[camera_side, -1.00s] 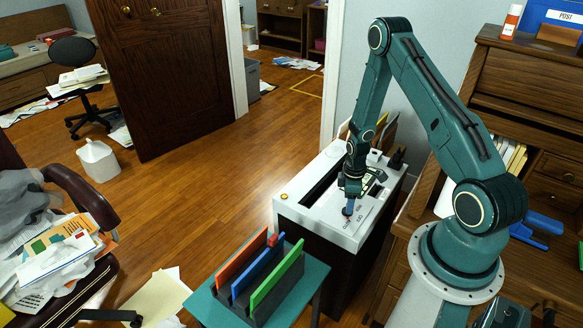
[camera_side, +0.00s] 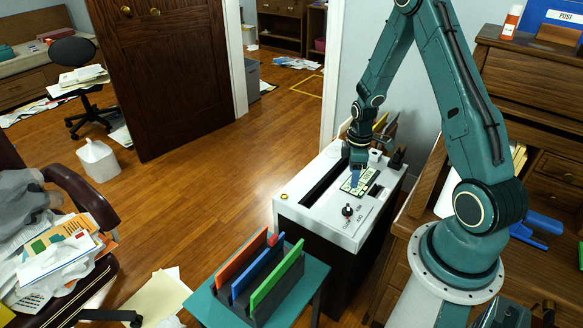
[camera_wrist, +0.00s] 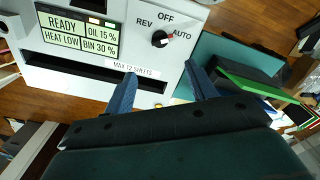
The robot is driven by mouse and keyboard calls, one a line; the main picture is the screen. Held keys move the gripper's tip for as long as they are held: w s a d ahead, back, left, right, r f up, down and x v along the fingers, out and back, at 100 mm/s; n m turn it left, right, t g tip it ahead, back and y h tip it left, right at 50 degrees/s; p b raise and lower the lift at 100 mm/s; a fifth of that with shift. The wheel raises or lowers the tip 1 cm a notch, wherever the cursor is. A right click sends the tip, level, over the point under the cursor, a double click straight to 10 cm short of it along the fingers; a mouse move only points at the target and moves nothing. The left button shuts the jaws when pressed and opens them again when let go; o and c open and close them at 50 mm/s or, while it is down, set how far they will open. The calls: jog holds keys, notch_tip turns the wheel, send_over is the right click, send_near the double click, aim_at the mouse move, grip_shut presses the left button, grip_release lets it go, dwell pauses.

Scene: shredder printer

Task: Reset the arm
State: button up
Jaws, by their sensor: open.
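My gripper (camera_side: 356,178) is above the display end of the white-topped shredder (camera_side: 322,213) in the side view. In the wrist view my gripper (camera_wrist: 160,88) shows two blue fingers spread apart with nothing between them. The black dial (camera_side: 347,210) stands clear of the gripper. The display (camera_wrist: 77,32) reads READY, HEAT LOW, OIL 15 % and BIN 30 %. In the side view the gripper partly covers the display (camera_side: 362,182).
A teal side table (camera_side: 205,305) with red, blue and green upright folders (camera_side: 277,281) stands in front of the shredder. A wooden desk (camera_side: 530,85) is at the right. A chair (camera_side: 85,205) piled with papers is at the left. Open floor lies between.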

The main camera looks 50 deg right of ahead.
jog(key=shift+r, duration=0.3)
jog(key=a+r+m+t, duration=0.1)
jog(key=a+r, duration=0.5)
jog(key=r, duration=0.5)
jog(key=a+r+m+t, duration=0.2)
jog(key=a+r, duration=0.4)
jog(key=r, duration=0.4)
jog(key=s+a+r+m+t, duration=0.2)
jog(key=s+a+r, duration=0.8)
jog(key=s, duration=0.3)
jog(key=shift+s+r+m+t, duration=0.25)
jog(key=shift+r+m+t, duration=0.05)
jog(key=shift+r+m, duration=0.1)
